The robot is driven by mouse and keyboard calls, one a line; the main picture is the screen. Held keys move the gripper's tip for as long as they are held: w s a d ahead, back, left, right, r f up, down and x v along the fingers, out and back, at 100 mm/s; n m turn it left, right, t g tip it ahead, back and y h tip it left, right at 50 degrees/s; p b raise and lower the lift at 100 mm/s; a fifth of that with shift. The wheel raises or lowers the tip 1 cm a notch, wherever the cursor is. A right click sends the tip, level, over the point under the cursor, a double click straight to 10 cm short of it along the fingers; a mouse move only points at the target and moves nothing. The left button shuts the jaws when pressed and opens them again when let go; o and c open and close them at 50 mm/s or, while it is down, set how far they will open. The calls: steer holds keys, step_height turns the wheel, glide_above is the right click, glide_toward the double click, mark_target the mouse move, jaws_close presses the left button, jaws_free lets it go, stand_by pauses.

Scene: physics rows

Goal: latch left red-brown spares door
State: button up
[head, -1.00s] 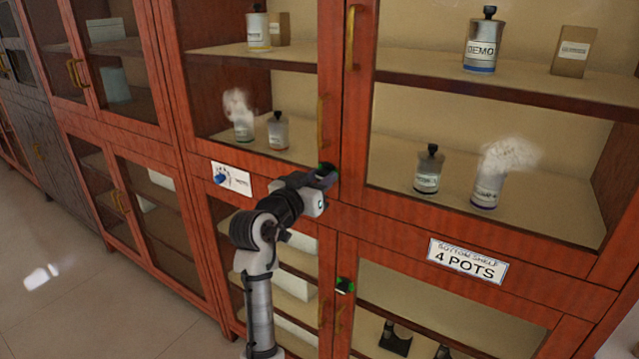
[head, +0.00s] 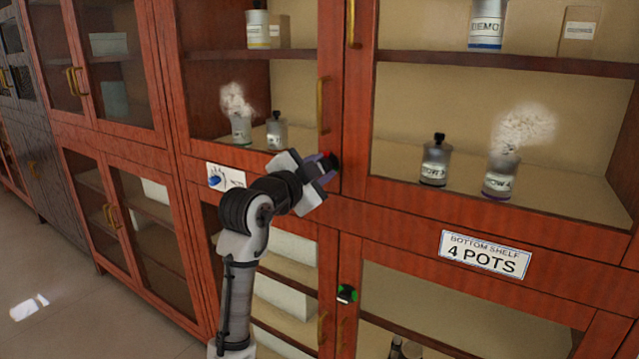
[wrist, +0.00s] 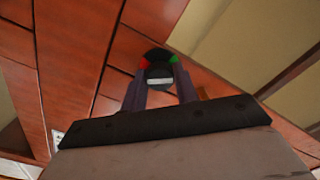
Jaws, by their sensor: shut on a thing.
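The left upper glass door (head: 255,168) of the red-brown cabinet looks closed, its frame flush with the cabinet. A round black latch knob (head: 330,160) sits at its lower right corner, with red showing in the head view. My gripper (head: 322,167) is shut on this knob, reaching from the lower left. In the wrist view the two fingers lie on either side of the knob (wrist: 158,57), which has a red mark on the left, a green one on the right and a pale bar. The fingers hide part of the knob.
A second black latch with green (head: 346,293) is on the lower doors. A brass handle (head: 322,105) stands above my gripper. A sign reading 4 POTS (head: 485,254) is at right, and a small label with a blue dial (head: 226,177) is at left. Bottles stand behind the glass.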

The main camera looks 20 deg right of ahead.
steer(key=shift+m+b, duration=2)
steer(key=shift+m, duration=1.3)
steer(key=o, duration=1)
steer(key=shift+c, duration=0.2)
steer(key=b+v, duration=0.2)
steer(key=v, duration=1.1)
steer(key=shift+s+a, duration=0.25)
steer(key=shift+a, duration=0.05)
